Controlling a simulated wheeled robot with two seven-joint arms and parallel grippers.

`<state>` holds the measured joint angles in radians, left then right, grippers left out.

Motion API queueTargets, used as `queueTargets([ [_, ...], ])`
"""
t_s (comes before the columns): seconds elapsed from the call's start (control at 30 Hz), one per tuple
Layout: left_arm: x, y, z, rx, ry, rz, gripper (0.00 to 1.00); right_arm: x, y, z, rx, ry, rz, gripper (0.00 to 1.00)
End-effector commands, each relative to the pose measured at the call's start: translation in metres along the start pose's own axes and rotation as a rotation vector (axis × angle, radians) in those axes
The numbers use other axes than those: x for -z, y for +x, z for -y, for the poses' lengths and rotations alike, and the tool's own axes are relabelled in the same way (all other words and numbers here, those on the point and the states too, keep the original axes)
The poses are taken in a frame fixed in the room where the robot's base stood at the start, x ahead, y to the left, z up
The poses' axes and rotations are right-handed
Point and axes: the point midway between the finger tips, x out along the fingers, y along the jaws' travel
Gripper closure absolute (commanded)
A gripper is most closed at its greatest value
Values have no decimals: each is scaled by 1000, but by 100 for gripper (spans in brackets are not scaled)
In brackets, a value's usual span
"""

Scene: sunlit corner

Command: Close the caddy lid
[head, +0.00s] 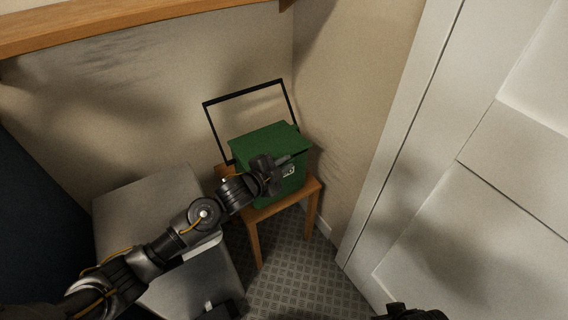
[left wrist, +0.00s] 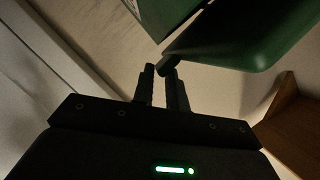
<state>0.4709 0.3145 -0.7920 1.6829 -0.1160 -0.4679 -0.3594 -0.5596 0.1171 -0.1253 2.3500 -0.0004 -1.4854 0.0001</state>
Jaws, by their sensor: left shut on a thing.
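The green caddy (head: 262,140) stands on a small wooden stool in the corner, with a thin black frame (head: 243,93) upright behind it. Its lid's opening angle is hard to judge in the head view. My left gripper (head: 284,162) is in front of the caddy and hides part of its front. In the left wrist view, my left gripper (left wrist: 167,72) is shut on a small dark tab (left wrist: 180,57) at the edge of a green panel (left wrist: 245,38), which looks like the lid. Another green part (left wrist: 160,12) of the caddy shows above, apart from that panel.
The wooden stool (head: 254,243) stands close to the walls. A white panelled door (head: 480,210) is at the right. A grey box-like piece (head: 150,200) is left of the stool, and a wooden shelf (head: 130,22) runs along the top. Some patterned floor (head: 290,275) is free in front.

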Motion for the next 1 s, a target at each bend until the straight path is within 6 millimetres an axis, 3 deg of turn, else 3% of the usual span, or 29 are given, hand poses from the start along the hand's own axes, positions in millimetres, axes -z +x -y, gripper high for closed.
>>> queueTargets([
  [0.03,-3,0,1,1,-2,8,84,0,0,0,0,0,0,64],
  [0.17,-3,0,1,1,-1,6,69,0,0,0,0,0,0,64],
  [0.47,-1,-5,1,1,0,3,69,1,-1,0,0,0,-3,64],
  [0.8,-2,-58,1,0,-1,6,69,-3,18,0,1,-2,14,64],
  [1.0,-2,-74,1,1,-2,5,69,-4,26,1,2,-2,17,64],
])
